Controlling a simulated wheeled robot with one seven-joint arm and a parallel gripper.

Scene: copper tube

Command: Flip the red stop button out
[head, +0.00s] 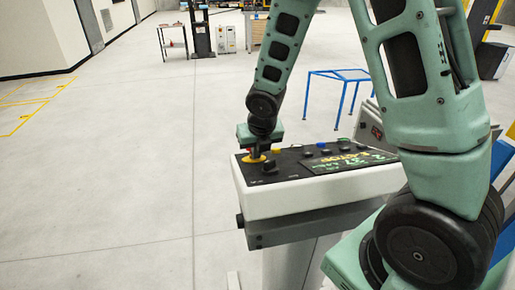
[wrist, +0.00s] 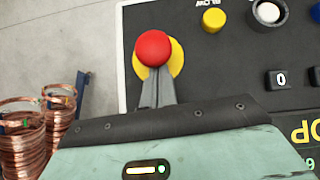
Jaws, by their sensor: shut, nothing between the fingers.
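The red stop button (wrist: 153,48) has a round red head on a yellow base (wrist: 177,60) at the corner of the control panel (wrist: 215,85). In the head view only the yellow base (head: 254,158) shows clearly at the panel's left end, with a trace of red; my gripper hides most of the button. My gripper (wrist: 155,75) is shut and empty. Its fingertips are at the near edge of the red head in the wrist view, and I cannot tell whether they touch it. In the head view my gripper (head: 258,150) points down at the button from above.
Copper coils (wrist: 22,145) stand beside the panel. A blue-framed table (head: 340,76) stands behind; the floor left is clear.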

